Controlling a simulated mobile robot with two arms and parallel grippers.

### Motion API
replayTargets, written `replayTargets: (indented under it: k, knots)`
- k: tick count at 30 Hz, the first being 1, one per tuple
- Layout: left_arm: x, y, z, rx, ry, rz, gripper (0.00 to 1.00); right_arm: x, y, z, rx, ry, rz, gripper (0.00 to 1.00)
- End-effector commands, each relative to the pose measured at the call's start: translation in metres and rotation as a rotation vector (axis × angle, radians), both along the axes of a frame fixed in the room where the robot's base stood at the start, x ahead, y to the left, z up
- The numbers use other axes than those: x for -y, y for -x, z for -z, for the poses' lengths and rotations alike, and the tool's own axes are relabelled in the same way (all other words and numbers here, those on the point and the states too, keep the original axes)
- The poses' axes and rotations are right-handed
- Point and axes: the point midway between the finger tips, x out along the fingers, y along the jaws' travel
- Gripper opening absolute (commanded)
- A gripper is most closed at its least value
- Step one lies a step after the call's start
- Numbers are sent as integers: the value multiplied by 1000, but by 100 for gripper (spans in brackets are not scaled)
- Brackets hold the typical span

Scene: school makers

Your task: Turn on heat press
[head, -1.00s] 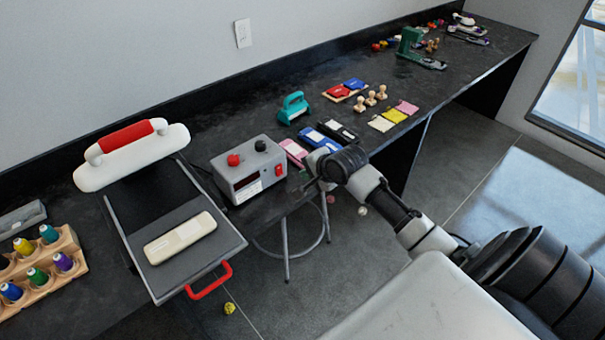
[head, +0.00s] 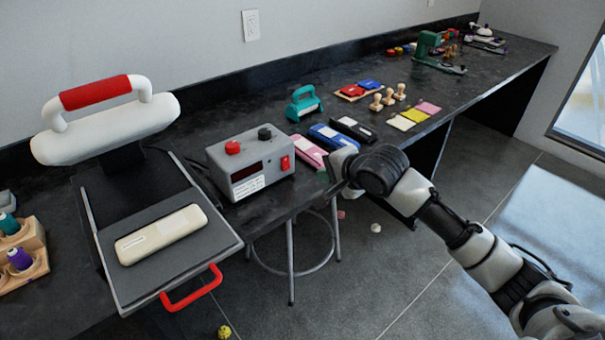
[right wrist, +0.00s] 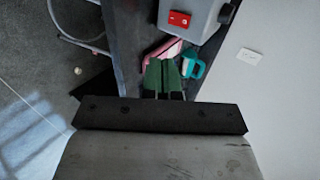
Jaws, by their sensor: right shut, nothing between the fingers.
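The heat press stands at the left in the head view. Its white upper part with a red grip (head: 106,128) is raised above a grey lower bed (head: 185,252) with a red front handle. A grey control box (head: 250,178) stands right of it, with a red knob, a black knob, a dark display and a red switch (head: 286,163) on its front. The box and red switch (right wrist: 180,19) also show at the top of the right wrist view. My right gripper (head: 327,186) is shut and empty, right of the box and apart from it. Its green fingers (right wrist: 162,76) are together. My left gripper is out of view.
A cream slab (head: 160,234) lies on the press bed. Pink, blue and black ink pads (head: 328,136) and a teal tool (head: 303,103) sit behind my right gripper. A thread rack (head: 30,262) is at the left. A stool (head: 290,262) stands below the counter edge.

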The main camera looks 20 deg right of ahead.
Motion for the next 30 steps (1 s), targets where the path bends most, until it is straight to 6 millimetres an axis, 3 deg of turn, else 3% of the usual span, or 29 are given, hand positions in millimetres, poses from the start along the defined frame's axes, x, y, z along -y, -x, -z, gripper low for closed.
replayTargets:
  k: [8,13,25,30]
  knots:
    - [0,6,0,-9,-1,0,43,0,0,0,0,0,0,0]
    - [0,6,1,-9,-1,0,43,-4,-11,7,1,-1,1,0]
    - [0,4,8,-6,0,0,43,-26,-72,54,-1,-1,1,0]
    - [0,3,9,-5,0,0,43,-34,-96,59,3,1,1,0]
